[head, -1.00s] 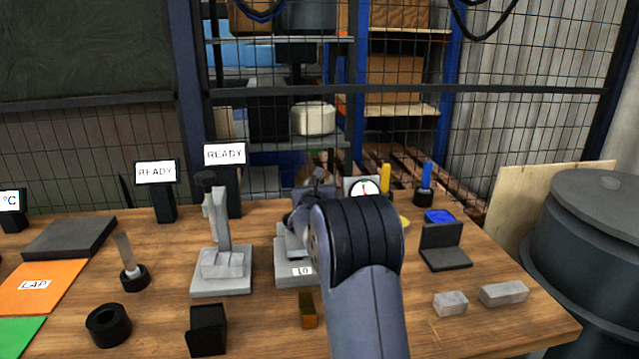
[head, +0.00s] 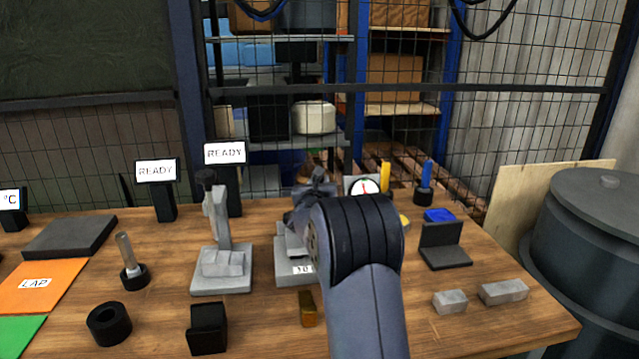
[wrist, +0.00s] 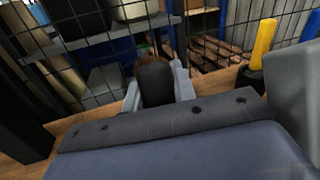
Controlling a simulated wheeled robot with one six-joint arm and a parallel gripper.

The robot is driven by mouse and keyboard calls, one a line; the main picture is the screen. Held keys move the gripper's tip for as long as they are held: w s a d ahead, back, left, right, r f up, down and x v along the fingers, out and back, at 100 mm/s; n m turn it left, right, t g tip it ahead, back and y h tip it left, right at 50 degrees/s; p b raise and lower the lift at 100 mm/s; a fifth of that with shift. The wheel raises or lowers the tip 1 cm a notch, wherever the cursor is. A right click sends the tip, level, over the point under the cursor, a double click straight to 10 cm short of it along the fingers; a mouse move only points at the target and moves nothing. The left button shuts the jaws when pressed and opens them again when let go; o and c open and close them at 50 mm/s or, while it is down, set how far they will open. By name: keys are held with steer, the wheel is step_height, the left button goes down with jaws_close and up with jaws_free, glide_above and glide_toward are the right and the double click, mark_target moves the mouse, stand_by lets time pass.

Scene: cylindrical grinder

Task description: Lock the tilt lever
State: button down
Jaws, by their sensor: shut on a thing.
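My gripper (wrist: 157,88) shows in the wrist view with its two grey fingers on either side of a dark, rounded handle (wrist: 155,82), which I take to be the tilt lever. The fingers are shut on it. In the head view my arm covers most of the grey fixture with a number label (head: 284,270), and the gripper's end is largely hidden behind my wrist. The lever's lower part and pivot are hidden, so I cannot tell its exact angle.
A similar grey fixture with an upright lever (head: 220,270) stands to the left. A round dial (head: 364,186) is behind my wrist. A black angle bracket (head: 445,250) and grey blocks (head: 503,292) are to the right. A brass block (head: 307,310) lies in front.

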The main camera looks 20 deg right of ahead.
steer(key=shift+s+f+t+b, duration=0.15)
steer(key=shift+s+t+b, duration=0.15)
steer(key=shift+b, duration=1.85)
steer(key=shift+s+a+b, duration=0.1)
steer(key=shift+b, duration=0.95)
steer(key=shift+r+h+b, duration=0.2)
steer(key=shift+h+b, duration=0.1)
steer(key=shift+b, duration=0.15)
steer(key=shift+s+r, duration=0.15)
steer(key=shift+r, duration=0.05)
steer(key=c, duration=1.2)
jaws_free()
steer(key=shift+o, duration=0.2)
steer(key=shift+a, duration=0.1)
steer(key=v, duration=0.5)
steer(key=b+v, duration=0.1)
steer(key=v, duration=0.4)
steer(key=shift+s+a+f, duration=0.15)
steer(key=shift+s+f, duration=0.1)
steer(key=shift+s, duration=0.1)
steer(key=shift+t, duration=0.3)
steer(key=shift+c, duration=0.5)
